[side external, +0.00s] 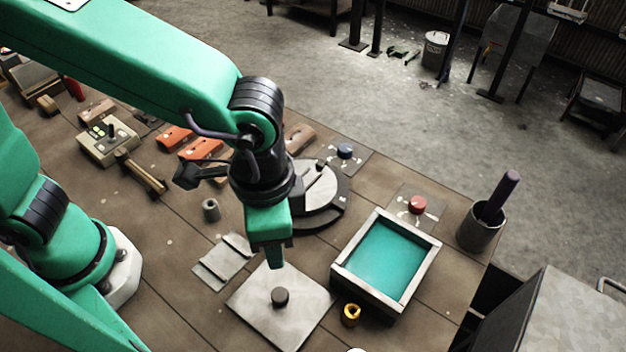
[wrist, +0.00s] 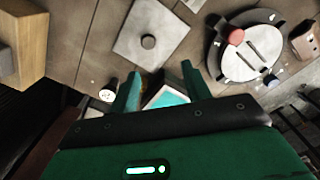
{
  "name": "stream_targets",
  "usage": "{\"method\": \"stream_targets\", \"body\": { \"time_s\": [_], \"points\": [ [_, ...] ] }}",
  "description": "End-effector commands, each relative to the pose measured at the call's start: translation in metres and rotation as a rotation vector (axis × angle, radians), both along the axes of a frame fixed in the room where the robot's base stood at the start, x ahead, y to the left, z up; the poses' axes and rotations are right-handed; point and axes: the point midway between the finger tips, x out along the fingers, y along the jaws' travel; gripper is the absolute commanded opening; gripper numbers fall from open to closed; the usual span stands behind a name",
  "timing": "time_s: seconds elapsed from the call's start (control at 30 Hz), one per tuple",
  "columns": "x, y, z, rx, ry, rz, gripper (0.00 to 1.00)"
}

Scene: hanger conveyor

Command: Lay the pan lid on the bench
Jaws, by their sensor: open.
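A flat square grey plate (side external: 258,305) with a round dark knob lies on the bench (side external: 215,330) at the lower middle; it also shows at the top of the wrist view (wrist: 165,22). It could be the pan lid, but I cannot tell for sure. A round grey disc (side external: 312,206) in a dark ring, with a narrow bar across it, sits behind my gripper, partly hidden. My gripper (side external: 274,258) points down above the far edge of the plate, apart from the knob. In the wrist view its two fingers (wrist: 160,82) are spread with nothing held between them.
A teal-floored tray (side external: 435,245) stands right of the plate, with a yellow ring (side external: 350,314) beside it. A grey cup (side external: 478,232) holds a dark rod. Thin plates (side external: 215,268) and a small grey cylinder (side external: 211,210) lie left. A red button (side external: 418,204) sits behind the tray.

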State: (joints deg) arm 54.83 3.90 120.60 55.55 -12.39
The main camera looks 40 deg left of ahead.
Motion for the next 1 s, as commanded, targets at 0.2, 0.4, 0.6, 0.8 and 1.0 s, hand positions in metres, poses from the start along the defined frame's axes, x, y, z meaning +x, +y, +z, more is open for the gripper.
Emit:
{"method": "stream_targets", "body": {
  "time_s": [0.2,0.4,0.6,0.8,1.0],
  "points": [
    [0.03,0.049,0.027,-0.063,-0.054,0.126,0.48],
    [0.05,0.108,0.051,-0.121,-0.13,0.266,0.48],
    [0.055,0.166,0.069,-0.162,-0.218,0.405,0.48],
    [0.048,0.22,0.083,-0.184,-0.317,0.54,0.48],
    [0.035,0.262,0.09,-0.189,-0.412,0.657,0.48]
  ]
}}
